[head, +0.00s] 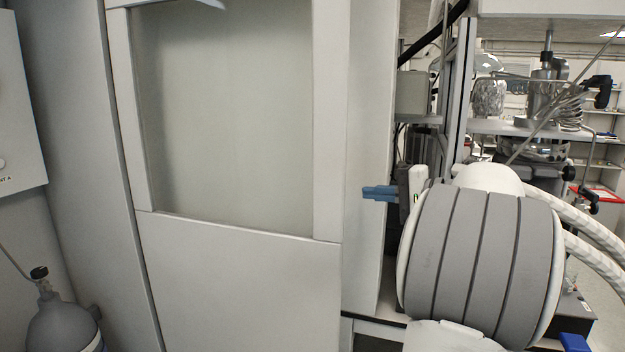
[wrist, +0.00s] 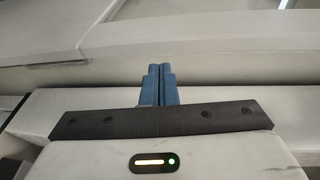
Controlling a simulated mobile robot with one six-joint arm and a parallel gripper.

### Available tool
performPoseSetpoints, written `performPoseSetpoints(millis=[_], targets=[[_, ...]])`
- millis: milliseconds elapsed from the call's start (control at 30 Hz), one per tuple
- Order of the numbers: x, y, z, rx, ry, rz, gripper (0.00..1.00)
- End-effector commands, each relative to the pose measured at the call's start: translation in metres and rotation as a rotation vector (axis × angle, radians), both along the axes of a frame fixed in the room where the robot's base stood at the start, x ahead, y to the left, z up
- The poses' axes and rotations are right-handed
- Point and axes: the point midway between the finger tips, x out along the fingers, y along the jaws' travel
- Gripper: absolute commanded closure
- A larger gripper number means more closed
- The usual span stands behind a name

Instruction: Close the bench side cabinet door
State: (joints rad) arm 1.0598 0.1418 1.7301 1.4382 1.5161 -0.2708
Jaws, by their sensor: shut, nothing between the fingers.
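The cabinet door (head: 240,285) is a tall white panel with a frosted window (head: 225,120), filling the left and middle of the head view. In the wrist view the fingers (wrist: 160,66) are together and empty, in front of pale panels. Contact with the panel cannot be made out.
A grey gas cylinder (head: 62,325) stands at the lower left, below a white wall box (head: 15,110). Reactor equipment with metal vessels (head: 545,100) and hoses is at the right, behind my arm. A blue object (head: 575,342) lies at the lower right.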

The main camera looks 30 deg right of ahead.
Motion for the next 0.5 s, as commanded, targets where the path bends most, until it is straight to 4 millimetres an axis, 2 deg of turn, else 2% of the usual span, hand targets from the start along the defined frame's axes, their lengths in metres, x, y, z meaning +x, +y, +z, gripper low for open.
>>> performPoseSetpoints(millis=[33, 100, 200, 367, 500], targets=[[-0.006, -0.020, 0.004, 0.015, -0.041, -0.029, 1.00], [-0.012, -0.037, 0.012, 0.027, -0.087, -0.052, 1.00], [-0.017, -0.051, 0.019, 0.037, -0.128, -0.073, 1.00], [-0.008, -0.051, 0.023, 0.041, -0.144, -0.077, 1.00], [0.015, -0.040, 0.024, 0.042, -0.141, -0.074, 1.00]])
